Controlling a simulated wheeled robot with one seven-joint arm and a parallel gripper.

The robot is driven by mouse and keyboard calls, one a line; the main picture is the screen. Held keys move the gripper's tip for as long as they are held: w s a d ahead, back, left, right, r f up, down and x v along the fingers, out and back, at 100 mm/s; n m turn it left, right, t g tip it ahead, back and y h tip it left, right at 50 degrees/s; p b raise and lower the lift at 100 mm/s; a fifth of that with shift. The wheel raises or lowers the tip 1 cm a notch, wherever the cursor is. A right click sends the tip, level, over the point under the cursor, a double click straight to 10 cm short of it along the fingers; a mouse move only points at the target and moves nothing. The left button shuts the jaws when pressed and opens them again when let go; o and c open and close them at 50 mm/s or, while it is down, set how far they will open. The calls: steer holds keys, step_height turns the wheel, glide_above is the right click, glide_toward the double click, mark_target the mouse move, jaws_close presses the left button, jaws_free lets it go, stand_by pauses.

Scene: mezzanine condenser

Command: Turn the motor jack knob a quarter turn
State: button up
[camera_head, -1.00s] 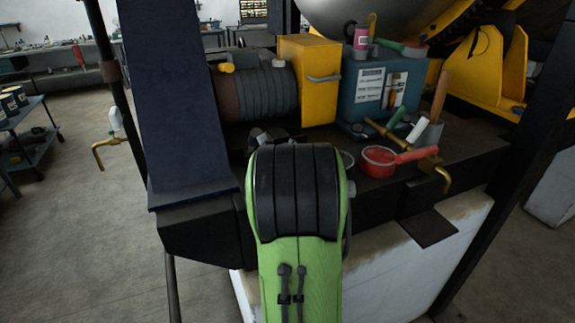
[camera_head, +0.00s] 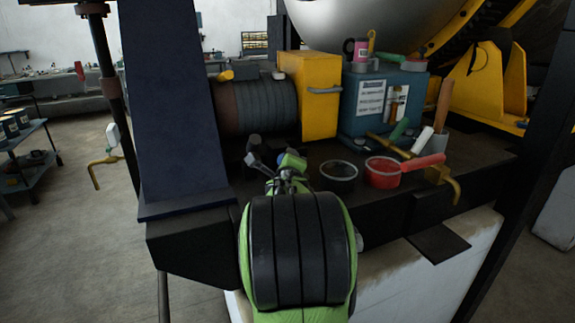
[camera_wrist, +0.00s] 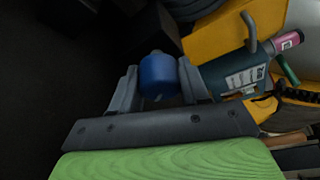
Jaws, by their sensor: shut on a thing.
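A blue rounded knob (camera_wrist: 158,76) sits between the two grey fingers of my gripper (camera_wrist: 157,68) in the wrist view. The fingers press it from both sides, and the gripper is shut on it. In the head view my gripper (camera_head: 276,166) is at the front of the dark bench, beyond my green and black arm. A small blue and green spot (camera_head: 291,161) shows beside its fingers there; I cannot tell if this is the knob. What the knob is mounted on and its turn angle are not clear.
A yellow box (camera_head: 308,95) and a ribbed cylinder (camera_head: 258,105) stand behind the gripper. A dark bowl (camera_head: 338,176), a red bowl (camera_head: 381,176) and a teal box (camera_head: 377,103) with tools are to the right. A dark slanted panel (camera_head: 172,110) rises at left.

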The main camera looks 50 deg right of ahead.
steer(key=o, duration=1)
steer(key=shift+a, duration=0.1)
steer(key=b+v, duration=0.1)
steer(key=v, duration=1.4)
steer(key=shift+s+a, duration=0.2)
